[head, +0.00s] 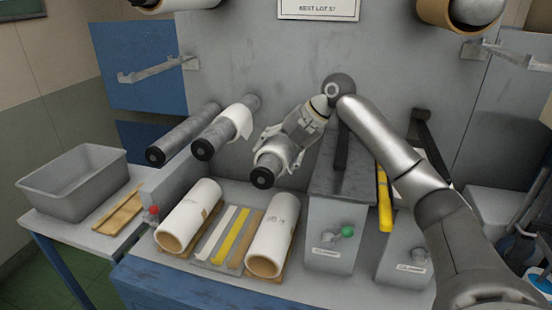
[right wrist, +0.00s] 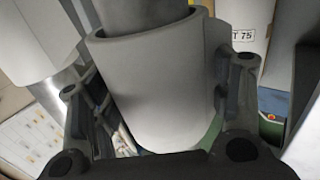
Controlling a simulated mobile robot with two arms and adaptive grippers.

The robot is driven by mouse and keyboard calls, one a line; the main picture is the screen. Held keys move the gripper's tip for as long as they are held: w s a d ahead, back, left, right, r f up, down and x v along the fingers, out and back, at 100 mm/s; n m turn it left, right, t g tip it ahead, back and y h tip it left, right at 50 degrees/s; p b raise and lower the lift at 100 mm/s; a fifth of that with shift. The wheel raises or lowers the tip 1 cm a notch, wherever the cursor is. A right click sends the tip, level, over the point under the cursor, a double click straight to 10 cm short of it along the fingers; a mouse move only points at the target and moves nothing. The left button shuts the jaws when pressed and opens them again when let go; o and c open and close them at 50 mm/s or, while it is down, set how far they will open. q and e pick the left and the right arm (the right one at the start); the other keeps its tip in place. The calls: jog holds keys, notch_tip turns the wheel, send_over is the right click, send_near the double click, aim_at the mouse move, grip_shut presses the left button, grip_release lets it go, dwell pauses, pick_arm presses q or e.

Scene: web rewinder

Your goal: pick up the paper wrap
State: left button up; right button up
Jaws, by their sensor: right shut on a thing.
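A white paper wrap (head: 276,156) sits around the right-hand grey spindle, close behind its black end cap, in the head view. My right gripper (head: 282,143) reaches it from behind and above, with its fingers on both sides of the wrap. In the right wrist view the wrap (right wrist: 155,95) fills the space between the two dark fingers, a curved white sleeve around a grey shaft. The gripper is shut on it. My left gripper is not in view.
The middle spindle carries another white wrap (head: 236,121) with a loose edge; the left spindle (head: 184,134) is bare. Two white rolls (head: 189,216) (head: 272,235) lie below with coloured strips between. A grey bin (head: 74,184) stands left. A control box (head: 331,235) stands right.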

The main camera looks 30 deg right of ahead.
jog(key=s+a+b, duration=0.3)
jog(key=s+a, duration=0.8)
jog(key=a, duration=0.2)
jog(key=shift+s+a+b, duration=0.35)
